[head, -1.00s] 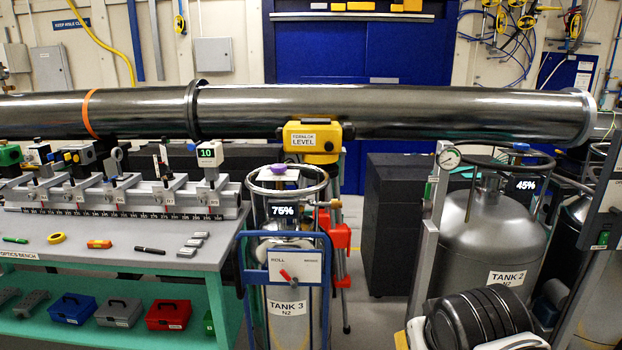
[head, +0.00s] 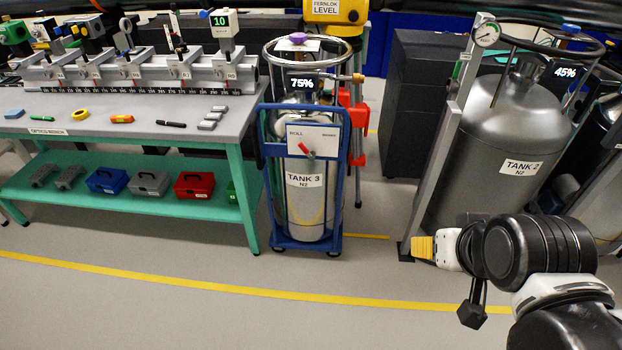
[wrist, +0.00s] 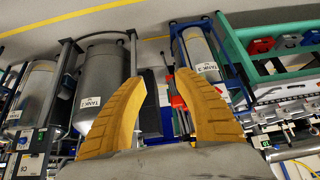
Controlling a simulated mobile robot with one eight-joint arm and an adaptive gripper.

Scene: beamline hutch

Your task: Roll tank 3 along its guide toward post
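Tank 3 (head: 308,205) is a silver cylinder with a 75% display, upright in a blue wheeled frame (head: 266,190). A white panel (head: 312,139) marked ROLL, with a red lever (head: 305,149), is on the frame's front. Tank 3 also shows in the wrist view (wrist: 197,52), beyond the fingers. My gripper (head: 421,248) is at the lower right in the head view, to the right of tank 3 and apart from it. In the wrist view its yellow fingers (wrist: 160,85) are spread with nothing between them. I cannot pick out a post with certainty.
Tank 2 (head: 485,150) stands at the right behind a grey upright (head: 440,140). The optics bench (head: 200,129) with its green frame is close to the left of tank 3. A yellow floor line (head: 200,283) crosses clear floor in front.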

